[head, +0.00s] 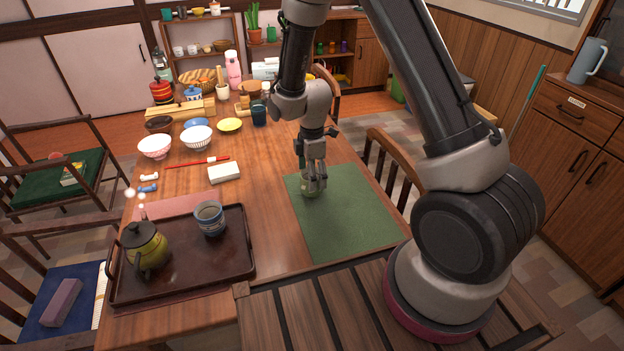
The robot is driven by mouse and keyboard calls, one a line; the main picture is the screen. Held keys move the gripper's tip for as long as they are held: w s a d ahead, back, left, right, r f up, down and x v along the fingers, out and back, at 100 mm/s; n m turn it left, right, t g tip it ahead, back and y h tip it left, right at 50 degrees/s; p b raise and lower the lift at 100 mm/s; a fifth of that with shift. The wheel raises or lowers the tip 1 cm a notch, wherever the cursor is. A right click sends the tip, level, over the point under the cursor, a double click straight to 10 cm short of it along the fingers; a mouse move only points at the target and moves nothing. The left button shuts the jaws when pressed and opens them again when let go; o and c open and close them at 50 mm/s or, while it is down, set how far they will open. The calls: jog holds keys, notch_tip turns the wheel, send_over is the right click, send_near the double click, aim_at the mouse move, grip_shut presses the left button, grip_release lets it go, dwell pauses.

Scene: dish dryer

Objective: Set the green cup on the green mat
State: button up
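The green cup (309,191), pale green and small, is at the upper left part of the green mat (345,222), partly hidden by my fingers. It looks upright; I cannot tell whether its base touches the mat. My gripper (314,185) points down over the mat, with its fingers close around the cup, and looks shut on it. The mat lies flat at the right side of the wooden table and is otherwise bare.
A dark tray (190,281) with a teapot (145,246) and a blue-grey cup (209,217) is at the left. A chair (392,165) stands close to the mat's right side.

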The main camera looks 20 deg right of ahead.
jog(key=s+d+r+m+t, duration=0.1)
jog(key=s+d+r+m, duration=0.15)
jog(key=r, duration=0.55)
jog(key=s+d+r+m, duration=0.2)
jog(key=d+r, duration=0.1)
jog(key=r, duration=0.6)
jog(key=s+d+r+m+t, duration=0.1)
jog(key=s+d+r+m, duration=0.15)
jog(key=r, duration=0.55)
jog(key=s+d+r+m, duration=0.2)
jog(key=s+r+m, duration=0.1)
jog(key=s, duration=0.3)
jog(key=s+d+r+m+t, duration=0.1)
jog(key=s+d+r+m, duration=0.1)
jog(key=s, duration=0.4)
jog(key=s+d+r+m+t, duration=0.1)
jog(key=s+d+r+m, duration=0.1)
jog(key=s+m, duration=0.4)
jog(key=shift+s+d+r, duration=0.15)
jog(key=shift+d+r, duration=0.2)
jog(key=shift+r, duration=0.55)
